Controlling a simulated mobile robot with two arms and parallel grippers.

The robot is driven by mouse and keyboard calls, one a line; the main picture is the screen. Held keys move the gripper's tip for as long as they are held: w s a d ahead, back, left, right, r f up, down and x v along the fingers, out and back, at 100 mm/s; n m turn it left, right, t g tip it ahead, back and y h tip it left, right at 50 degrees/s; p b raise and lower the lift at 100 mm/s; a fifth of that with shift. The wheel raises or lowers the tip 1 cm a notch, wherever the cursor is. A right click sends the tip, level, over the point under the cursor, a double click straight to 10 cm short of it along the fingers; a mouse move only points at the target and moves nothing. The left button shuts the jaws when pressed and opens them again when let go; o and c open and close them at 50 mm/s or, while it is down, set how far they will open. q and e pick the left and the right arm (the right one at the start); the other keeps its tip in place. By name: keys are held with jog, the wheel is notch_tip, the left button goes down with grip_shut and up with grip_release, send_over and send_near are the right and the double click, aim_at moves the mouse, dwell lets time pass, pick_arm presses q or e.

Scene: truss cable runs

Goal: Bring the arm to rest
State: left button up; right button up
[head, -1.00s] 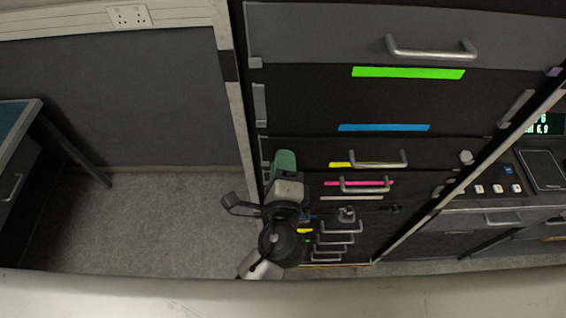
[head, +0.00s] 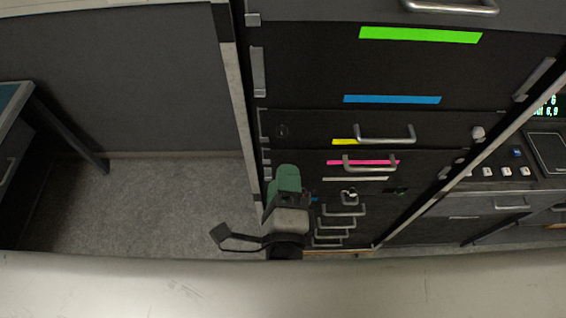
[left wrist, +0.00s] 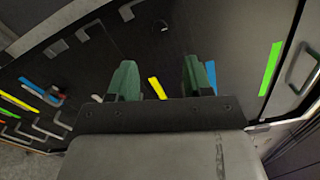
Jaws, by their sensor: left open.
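My left gripper (head: 285,180) has green fingers and shows in the head view in front of the left edge of a dark cabinet. In the left wrist view its two green fingers (left wrist: 160,80) stand apart with nothing between them. The cabinet face, with a yellow strip and a blue strip, shows behind and between the fingers. My right gripper is in neither view.
The dark cabinet (head: 300,75) has several drawers with metal handles (head: 385,135) and coloured strips. A desk (head: 12,105) stands at the far left, with bare floor (head: 165,205) between. A bench with a lit display (head: 546,107) is at the right. A pale surface (head: 300,290) crosses the bottom.

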pick_arm(q)
jog(key=shift+s, duration=0.65)
notch_tip(320, 180, down, 23)
jog(key=w+g+h+b, duration=0.1)
jog(key=g+h+b, duration=0.15)
jog(key=g, duration=0.25)
jog(key=s+a+f+n+g+y+b, duration=0.1)
jog(key=s+a+f+n+g, duration=0.15)
jog(key=f, duration=0.65)
jog(key=s+a+f+n+g+b, duration=0.1)
jog(key=a+f+n+g, duration=0.15)
jog(key=f, duration=0.65)
jog(key=s+a+f+n+g+y+b, duration=0.1)
jog(key=s+a+f+n+g+b, duration=0.3)
jog(key=s+a+f+n, duration=0.9)
jog(key=s+a+f+g, duration=0.3)
jog(key=s+a+f, duration=0.2)
jog(key=s+f, duration=0.2)
notch_tip(320, 180, down, 3)
jog(key=shift+s+a+r+n, duration=0.2)
jog(key=shift+s+a+n, duration=0.1)
jog(key=shift+a+n, duration=0.1)
